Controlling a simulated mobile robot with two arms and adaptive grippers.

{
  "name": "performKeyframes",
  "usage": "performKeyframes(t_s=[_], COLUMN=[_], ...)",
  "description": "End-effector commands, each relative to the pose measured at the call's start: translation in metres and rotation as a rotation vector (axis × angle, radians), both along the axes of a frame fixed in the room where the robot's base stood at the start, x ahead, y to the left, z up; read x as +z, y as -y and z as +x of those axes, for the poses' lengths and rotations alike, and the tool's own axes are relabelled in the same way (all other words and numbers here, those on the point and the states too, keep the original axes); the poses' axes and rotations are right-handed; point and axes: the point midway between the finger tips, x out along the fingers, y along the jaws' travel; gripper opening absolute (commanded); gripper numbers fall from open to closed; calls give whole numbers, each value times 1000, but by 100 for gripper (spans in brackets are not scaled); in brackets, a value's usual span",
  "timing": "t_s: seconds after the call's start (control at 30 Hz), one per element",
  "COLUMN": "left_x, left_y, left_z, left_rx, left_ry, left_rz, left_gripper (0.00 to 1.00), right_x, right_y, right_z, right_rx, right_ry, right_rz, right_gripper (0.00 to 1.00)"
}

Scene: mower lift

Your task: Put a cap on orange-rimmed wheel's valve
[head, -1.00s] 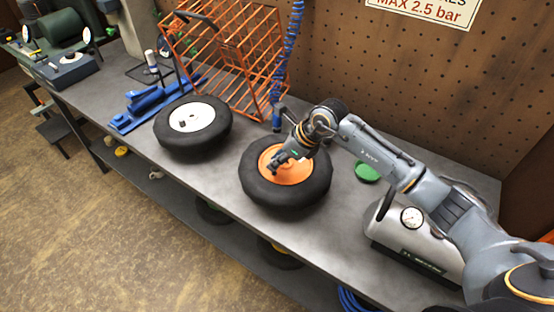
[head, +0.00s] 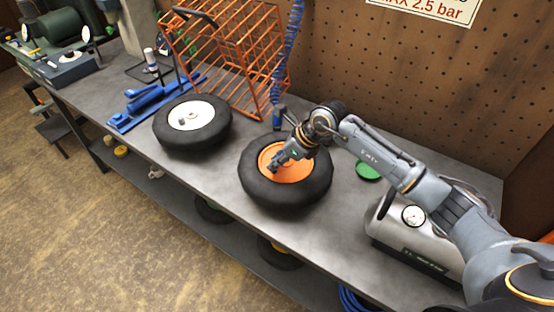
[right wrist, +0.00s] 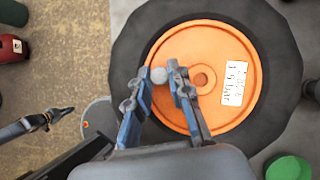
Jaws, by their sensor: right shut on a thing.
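The orange-rimmed wheel (head: 254,191) lies flat on the bench in the head view. It fills the middle of the right wrist view (right wrist: 125,70), with a white label on its orange rim. My right gripper (head: 272,169) is over the near-left part of the rim. In the right wrist view its fingers (right wrist: 160,76) are shut on a small grey rounded piece (right wrist: 158,75), which seems to be a cap. The fingers hide what lies beneath, so I cannot tell whether the piece touches the valve.
A white-rimmed wheel (head: 160,136) lies to the left, beside a blue tool (head: 150,104). An orange wire cage (head: 235,60) stands behind. A green disc (head: 368,170) and a silver tank with gauge (head: 408,238) are to the right. Bench between the wheels is clear.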

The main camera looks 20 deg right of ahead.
Motion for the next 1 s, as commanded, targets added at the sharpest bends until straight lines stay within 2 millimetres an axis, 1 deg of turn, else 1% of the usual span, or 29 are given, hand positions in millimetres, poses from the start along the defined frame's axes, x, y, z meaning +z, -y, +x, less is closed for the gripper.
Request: performKeyframes(t_s=[0.93, 0.97, 1.0], left_x=[-15, -14, -14], left_y=[0, 0, 0], left_z=[0, 0, 0], left_rx=[1, 1, 1], left_ry=[0, 1, 1], left_rz=[1, 1, 1], left_gripper=[0, 0, 0], right_x=[-15, -14, -14], right_y=[0, 0, 0], right_z=[0, 0, 0], right_rx=[0, 0, 0], right_ry=[0, 0, 0], right_rz=[0, 0, 0], right_gripper=[7, 24, 32])
